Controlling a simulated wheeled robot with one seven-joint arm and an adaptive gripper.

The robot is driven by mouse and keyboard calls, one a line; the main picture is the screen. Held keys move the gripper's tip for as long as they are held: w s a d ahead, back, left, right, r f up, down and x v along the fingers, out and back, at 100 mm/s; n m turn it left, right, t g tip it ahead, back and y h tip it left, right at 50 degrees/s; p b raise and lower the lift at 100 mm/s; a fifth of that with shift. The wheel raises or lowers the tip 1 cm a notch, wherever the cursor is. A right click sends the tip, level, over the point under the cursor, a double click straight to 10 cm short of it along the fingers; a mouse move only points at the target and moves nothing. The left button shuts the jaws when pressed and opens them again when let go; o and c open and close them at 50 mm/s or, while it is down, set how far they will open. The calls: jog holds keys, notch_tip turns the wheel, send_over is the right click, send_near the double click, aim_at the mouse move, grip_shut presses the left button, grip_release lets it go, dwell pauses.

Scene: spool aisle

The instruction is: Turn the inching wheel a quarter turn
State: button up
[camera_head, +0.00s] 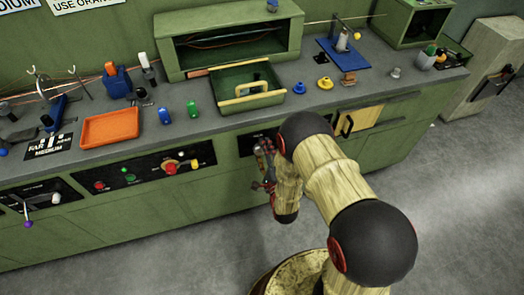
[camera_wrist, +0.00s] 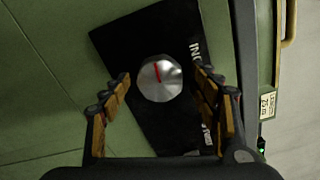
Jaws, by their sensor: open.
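The inching wheel (camera_wrist: 160,78) is a round silver knob with a short red mark, in the wrist view. It sits on a black plate (camera_wrist: 150,40) whose white lettering starts with "IN"; the rest is partly covered. My gripper (camera_wrist: 165,82) is open, with one finger on each side of the wheel in the picture; I see gaps between fingers and wheel. I cannot tell how far the fingertips are from the plate. In the head view my gripper (camera_head: 264,165) is at the cabinet front, and the wheel is hidden there.
Left along the cabinet front is a black panel (camera_head: 145,170) with red, green and yellow controls. Above is a grey worktop with an orange tray (camera_head: 110,127) and a green tray (camera_head: 247,88). A wooden drawer front (camera_head: 362,118) with a dark handle is to the right. The floor is clear.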

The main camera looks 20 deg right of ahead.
jog(key=shift+s, duration=0.1)
jog(key=s, duration=1.2)
